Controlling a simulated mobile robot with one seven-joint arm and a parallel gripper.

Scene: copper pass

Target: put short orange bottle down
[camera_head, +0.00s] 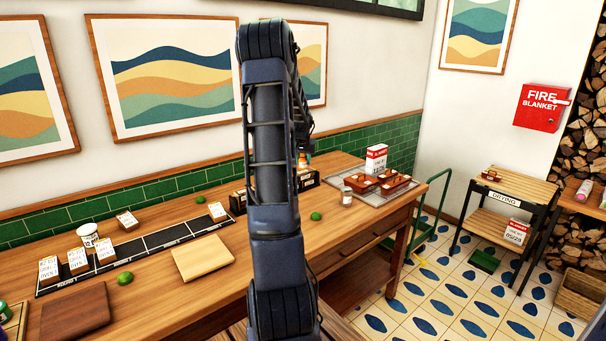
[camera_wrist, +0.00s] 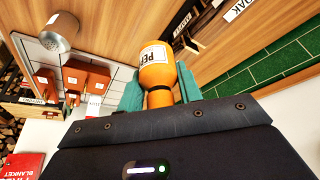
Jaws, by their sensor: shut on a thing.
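The short orange bottle (camera_wrist: 157,75) sits between the teal fingers of my gripper (camera_wrist: 158,88) in the wrist view. Its white label with dark letters faces the camera, and a dark band shows at its near end. My gripper is shut on it. In the head view only a small orange part of the bottle (camera_head: 302,160) shows beside my arm, above the wooden counter (camera_head: 215,290). My arm hides most of the gripper there. Whether the bottle touches the counter cannot be told.
A dark open box (camera_head: 308,180) stands behind my arm. Limes (camera_head: 315,216) and a cutting board (camera_head: 203,258) lie on the counter.

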